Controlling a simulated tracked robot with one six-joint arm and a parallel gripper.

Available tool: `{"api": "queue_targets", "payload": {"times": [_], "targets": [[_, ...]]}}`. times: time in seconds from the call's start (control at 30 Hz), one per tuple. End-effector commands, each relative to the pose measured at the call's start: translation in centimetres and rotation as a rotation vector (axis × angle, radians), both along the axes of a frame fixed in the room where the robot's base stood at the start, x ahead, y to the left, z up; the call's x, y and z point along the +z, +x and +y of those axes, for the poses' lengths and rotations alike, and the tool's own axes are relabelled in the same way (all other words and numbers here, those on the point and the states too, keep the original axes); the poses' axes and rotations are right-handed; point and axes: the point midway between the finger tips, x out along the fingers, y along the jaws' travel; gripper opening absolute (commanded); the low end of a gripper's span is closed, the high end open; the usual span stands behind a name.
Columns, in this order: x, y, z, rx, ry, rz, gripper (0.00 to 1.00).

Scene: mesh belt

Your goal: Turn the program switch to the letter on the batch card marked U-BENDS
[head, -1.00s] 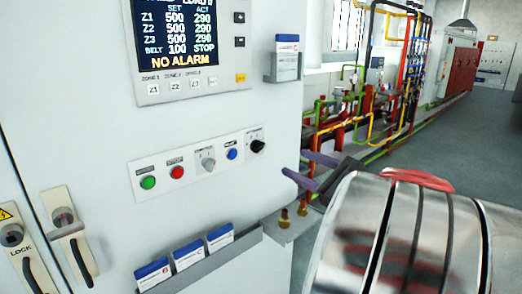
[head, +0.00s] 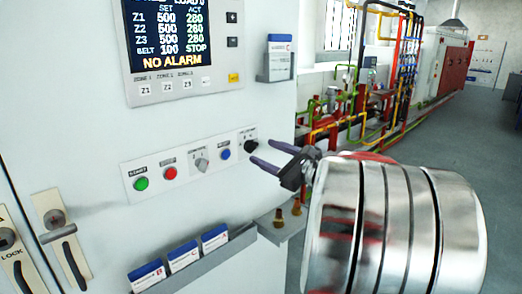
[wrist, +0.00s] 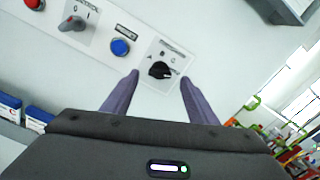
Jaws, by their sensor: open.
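The program switch (head: 251,146) is a black knob at the right end of the panel's control strip. In the wrist view the knob (wrist: 160,70) has small letters around it, A, B and C; I cannot tell for sure which one it points to. My gripper (head: 261,151) is open, its two purple fingers reaching toward the switch. In the wrist view the fingertips (wrist: 160,77) lie either side of the knob, with no clear contact. Batch cards with blue tops (head: 147,275), (head: 184,256), (head: 214,239) stand in a low rack; their writing is too small to read.
Left of the switch are a blue button (head: 225,153), a grey selector (head: 201,165), a red button (head: 170,173) and a green button (head: 141,184). Another blue-topped card (head: 279,58) sits in an upper holder. The display (head: 169,37) reads NO ALARM. Brass fittings (head: 279,218) stand on a ledge below.

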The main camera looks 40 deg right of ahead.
Motion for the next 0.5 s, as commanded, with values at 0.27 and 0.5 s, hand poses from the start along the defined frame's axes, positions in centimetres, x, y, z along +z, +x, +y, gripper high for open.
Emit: {"api": "queue_targets", "payload": {"times": [0.27, 0.5], "targets": [[0.0, 3.3, 0.1, 0.001, 0.000, -0.001, 0.53], [0.0, 3.8, 0.1, -0.001, 0.000, 0.001, 0.53]]}}
